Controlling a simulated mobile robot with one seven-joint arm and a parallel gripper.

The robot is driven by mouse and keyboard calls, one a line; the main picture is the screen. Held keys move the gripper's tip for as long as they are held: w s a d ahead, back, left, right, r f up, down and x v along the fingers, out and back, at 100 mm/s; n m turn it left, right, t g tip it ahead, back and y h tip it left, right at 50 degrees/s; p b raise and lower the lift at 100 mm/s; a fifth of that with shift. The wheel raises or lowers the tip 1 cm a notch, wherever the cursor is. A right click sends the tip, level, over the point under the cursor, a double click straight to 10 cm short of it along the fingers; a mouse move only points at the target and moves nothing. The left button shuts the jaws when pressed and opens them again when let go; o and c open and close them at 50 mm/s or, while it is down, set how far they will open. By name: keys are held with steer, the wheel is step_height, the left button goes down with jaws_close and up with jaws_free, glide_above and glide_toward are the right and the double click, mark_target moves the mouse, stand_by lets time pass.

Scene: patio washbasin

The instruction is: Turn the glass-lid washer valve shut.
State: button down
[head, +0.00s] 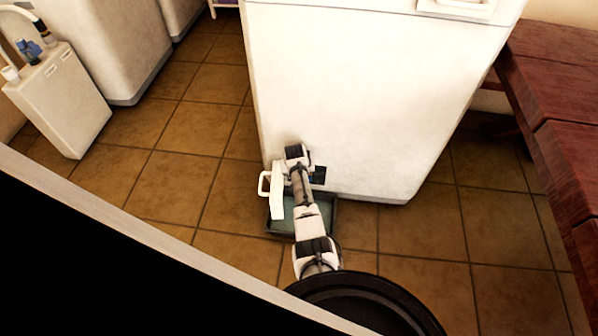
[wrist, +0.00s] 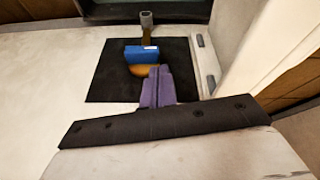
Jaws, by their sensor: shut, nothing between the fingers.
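The valve shows in the wrist view on a black square panel (wrist: 112,75) set in a white wall. It has a blue block-like handle (wrist: 141,54), an orange-brown body (wrist: 146,71) partly hidden behind my fingers, and a grey spout (wrist: 146,25). The handle lies crosswise to the spout. My gripper (wrist: 159,70) is shut and empty, its purple fingertips just short of the handle; I cannot tell whether they touch it. In the head view my arm reaches low on the white washer (head: 350,95), hiding the fingertips and most of the panel (head: 319,176). No glass lid is visible.
A dark green tray (head: 330,215) lies on the floor below the panel, with a white handled container (head: 277,190) beside my arm. A beige box (head: 62,100) with a blue fitting stands left. A red wooden bench (head: 555,85) is at right. Floor between is clear.

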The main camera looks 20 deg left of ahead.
steer(key=s+a+r+p, duration=0.1)
steer(key=a+r, duration=0.1)
steer(key=s+a+r+p, duration=0.2)
steer(key=r, duration=0.1)
steer(key=s+a+r+p, duration=0.1)
steer(key=s+a+r, duration=0.1)
steer(key=r, duration=0.1)
steer(key=shift+r+p, duration=0.15)
steer(key=shift+p, duration=0.25)
steer(key=shift+s+a+r, duration=0.25)
steer(key=shift+s+a, duration=0.1)
steer(key=shift+s, duration=0.1)
